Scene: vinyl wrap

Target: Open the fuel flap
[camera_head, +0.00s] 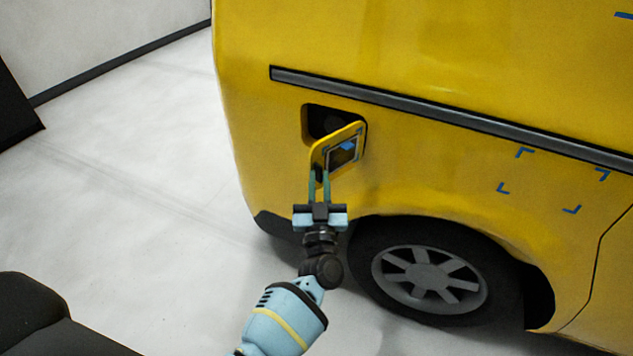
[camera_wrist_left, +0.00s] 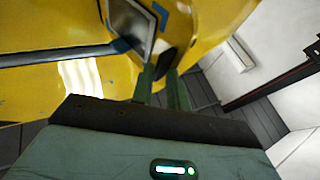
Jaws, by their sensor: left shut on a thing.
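The fuel flap (camera_head: 345,150) stands swung out from the yellow van's side, with the dark fuel recess (camera_head: 327,121) showing behind it. A dark square with blue marks sits on the flap's face. My left gripper (camera_head: 320,174) is shut on the lower left edge of the flap. In the left wrist view, the flap (camera_wrist_left: 168,52) is at the top and the fingers (camera_wrist_left: 162,78) of my left gripper reach its edge. The fingertips are partly hidden against the flap. My right gripper is not in view.
The yellow van (camera_head: 430,60) fills the right side, with a dark trim strip (camera_head: 420,110) above the flap. A rear wheel (camera_head: 430,280) is below and to the right. Blue corner marks are on the side panel. Pale floor (camera_head: 120,190) is clear at left.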

